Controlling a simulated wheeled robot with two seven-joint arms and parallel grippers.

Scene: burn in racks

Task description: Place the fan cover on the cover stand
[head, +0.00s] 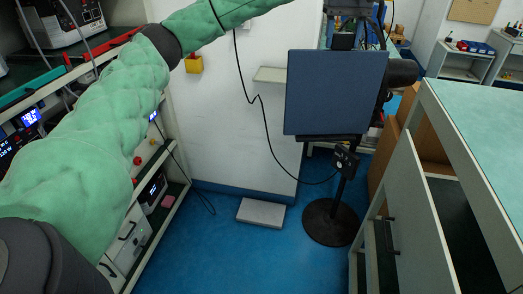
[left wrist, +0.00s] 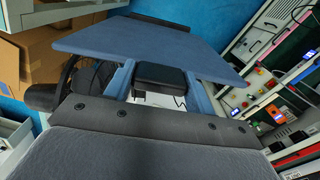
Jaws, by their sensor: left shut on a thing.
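The fan cover, a flat blue square panel (head: 333,92), hangs nearly upright below my left gripper (head: 350,32). It also shows in the left wrist view (left wrist: 150,45). My left gripper's two blue fingers (left wrist: 160,84) are shut on the black block at the cover's top edge. The cover stand has a round black base (head: 330,222), a dark pole and a dark ledge. The cover's lower edge overlaps the ledge in the head view. I cannot tell whether they touch. The cover hides the stand's upper part. My right gripper is not in view.
A dark rounded shape (head: 403,72) lies just right of the cover. A pale-topped bench (head: 490,130) with an open drawer or door stands at right. Equipment racks (head: 150,160) line the left. A grey flat box (head: 261,213) lies on the blue floor, and a black cable hangs behind.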

